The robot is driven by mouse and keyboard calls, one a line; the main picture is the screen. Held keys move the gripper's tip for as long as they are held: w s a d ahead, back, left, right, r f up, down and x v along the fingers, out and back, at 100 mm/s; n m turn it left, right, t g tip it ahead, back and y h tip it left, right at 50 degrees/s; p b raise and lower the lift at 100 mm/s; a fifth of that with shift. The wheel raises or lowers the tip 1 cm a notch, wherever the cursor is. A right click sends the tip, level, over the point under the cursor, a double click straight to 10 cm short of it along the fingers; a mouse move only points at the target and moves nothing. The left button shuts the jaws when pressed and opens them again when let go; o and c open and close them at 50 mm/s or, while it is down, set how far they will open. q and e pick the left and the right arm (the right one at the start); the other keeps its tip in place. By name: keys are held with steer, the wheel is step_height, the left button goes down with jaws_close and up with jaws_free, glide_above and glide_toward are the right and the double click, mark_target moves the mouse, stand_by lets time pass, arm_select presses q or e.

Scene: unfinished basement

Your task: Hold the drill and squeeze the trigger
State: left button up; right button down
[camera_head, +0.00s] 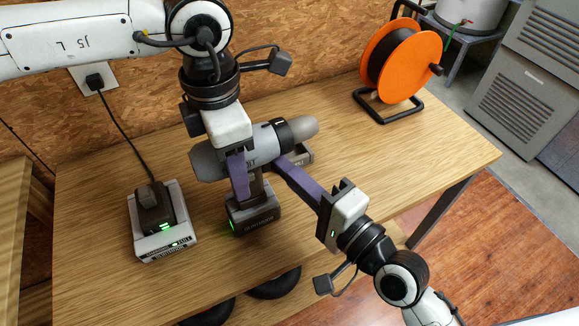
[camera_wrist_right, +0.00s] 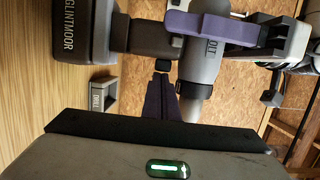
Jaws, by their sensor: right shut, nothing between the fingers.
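The drill (camera_head: 262,143) has a grey body, a dark handle and a dark battery base (camera_head: 254,217) with a green light. It is upright over the workbench; whether the base touches the wood, I cannot tell. My left gripper (camera_head: 237,172) has a purple finger across the drill's near side and holds the drill; its other finger is hidden. My right gripper (camera_head: 280,163) is shut and empty, its fingertips close to the front of the handle, under the body. The right wrist view shows these shut fingers (camera_wrist_right: 162,90) beside the drill (camera_wrist_right: 204,65). Contact with the trigger is unclear.
A charger (camera_head: 166,240) with a battery in it stands left on the workbench (camera_head: 90,265), its cord running to a wall outlet. A small grey holder (camera_head: 301,156) lies behind the right fingers. An orange cable reel (camera_head: 402,60) stands back right.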

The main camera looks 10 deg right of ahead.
arm_select(q)
steer(key=shift+d+r, duration=0.1)
arm_select(e)
steer(key=shift+s+a, duration=0.2)
steer(key=shift+a, duration=0.4)
steer(key=shift+s+a, duration=0.2)
steer(key=shift+a, duration=0.35)
arm_select(q)
steer(key=shift+s+d, duration=0.15)
arm_select(e)
steer(key=shift+a, duration=0.1)
arm_select(q)
steer(key=shift+w+a, duration=0.2)
arm_select(e)
steer(key=s+d, duration=0.7)
steer(key=d, duration=0.3)
stand_by(0.6)
arm_select(q)
steer(key=o, duration=1.2)
